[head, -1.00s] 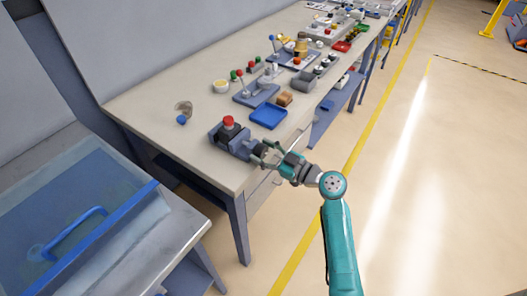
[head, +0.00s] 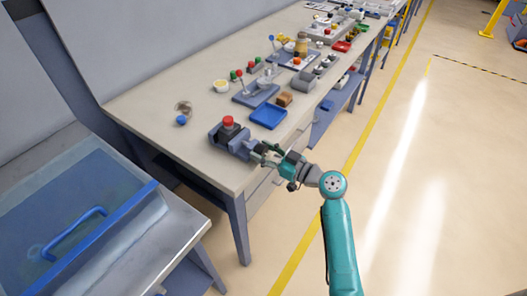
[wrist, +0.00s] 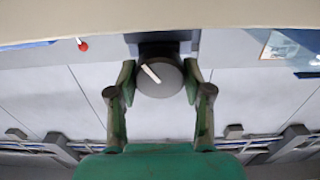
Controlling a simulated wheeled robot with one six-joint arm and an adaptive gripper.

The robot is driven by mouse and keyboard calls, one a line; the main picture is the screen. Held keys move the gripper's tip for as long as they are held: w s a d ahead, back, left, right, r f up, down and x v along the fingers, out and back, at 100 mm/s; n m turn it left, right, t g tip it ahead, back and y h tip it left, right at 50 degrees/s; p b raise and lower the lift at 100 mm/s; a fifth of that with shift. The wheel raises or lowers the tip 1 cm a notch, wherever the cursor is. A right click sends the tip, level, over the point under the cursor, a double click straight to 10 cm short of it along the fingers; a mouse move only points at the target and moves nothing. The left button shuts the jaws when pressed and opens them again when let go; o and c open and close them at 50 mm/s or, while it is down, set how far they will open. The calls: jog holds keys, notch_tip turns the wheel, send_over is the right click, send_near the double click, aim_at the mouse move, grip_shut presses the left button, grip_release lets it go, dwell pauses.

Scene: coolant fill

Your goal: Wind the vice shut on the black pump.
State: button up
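The grey vice (head: 233,140) stands at the near end of the workbench, by its front edge. The black pump with a red cap (head: 228,124) sits upright at the vice's jaws; I cannot tell how tightly they hold it. The vice's round dark knob (wrist: 163,80), with a white mark slanting across it, shows in the wrist view. My gripper (head: 262,153) is at the knob, and it also shows in the wrist view (wrist: 160,76). Its fingertips lie on either side of the knob, very close to its rim. I cannot tell whether they press on it.
Several fixtures stand beyond. A blue-lidded basin (head: 70,225) is at the left. The floor right of the bench is clear.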

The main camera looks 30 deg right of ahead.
jog(key=shift+o, duration=1.4)
jog(key=v, duration=1.2)
